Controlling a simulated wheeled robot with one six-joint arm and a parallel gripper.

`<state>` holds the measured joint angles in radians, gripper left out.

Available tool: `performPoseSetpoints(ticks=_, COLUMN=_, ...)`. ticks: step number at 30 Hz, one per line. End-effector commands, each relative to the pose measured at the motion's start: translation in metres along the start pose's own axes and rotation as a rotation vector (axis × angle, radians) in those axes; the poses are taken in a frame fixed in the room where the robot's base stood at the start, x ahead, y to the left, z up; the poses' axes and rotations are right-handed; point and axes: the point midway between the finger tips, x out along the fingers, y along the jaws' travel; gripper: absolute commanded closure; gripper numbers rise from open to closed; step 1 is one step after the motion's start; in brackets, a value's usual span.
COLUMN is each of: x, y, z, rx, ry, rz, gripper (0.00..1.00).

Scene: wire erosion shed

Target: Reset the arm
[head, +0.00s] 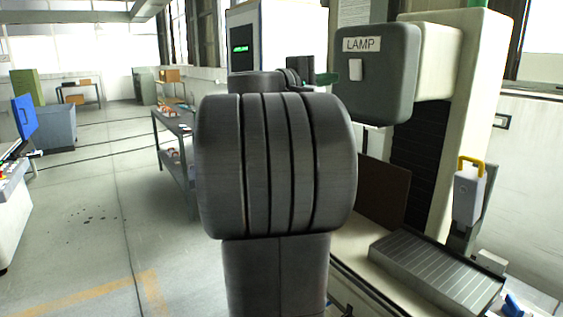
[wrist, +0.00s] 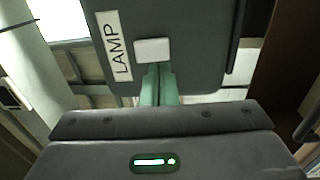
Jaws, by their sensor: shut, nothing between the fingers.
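My arm fills the middle of the head view and hides much of what lies behind it. My gripper (wrist: 158,72) shows in the wrist view as two pale green fingers closed together, with nothing between them. The fingertips appear just below the white rocker switch (wrist: 152,50) on the dark grey lamp housing (wrist: 190,25). I cannot tell whether they touch it. The housing, with its LAMP label (head: 361,44), also shows right of my arm in the head view, as does its switch (head: 355,70).
The cream machine column (head: 465,110) stands at the right, with a ribbed grey block (head: 430,270) low in front. A yellow-handled white container (head: 468,195) hangs beside it. A grey shelf table (head: 172,130) stands left of my arm. Open floor (head: 90,230) lies further left.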

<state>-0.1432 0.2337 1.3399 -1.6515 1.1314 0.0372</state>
Motion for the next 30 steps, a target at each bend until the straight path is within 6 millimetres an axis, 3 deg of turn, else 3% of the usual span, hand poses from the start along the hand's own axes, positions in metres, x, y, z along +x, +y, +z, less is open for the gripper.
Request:
performPoseSetpoints(ticks=6, x=-0.042, y=-0.001, z=-0.001, rx=0.001, ry=0.005, rz=0.0, gripper=1.0)
performPoseSetpoints(ticks=15, x=-0.085, y=-0.002, z=0.0, rx=0.002, ry=0.003, rz=0.0, gripper=1.0)
performPoseSetpoints(ticks=30, x=0.005, y=0.003, z=0.001, rx=-0.001, ry=-0.005, rz=-0.001, gripper=1.0)
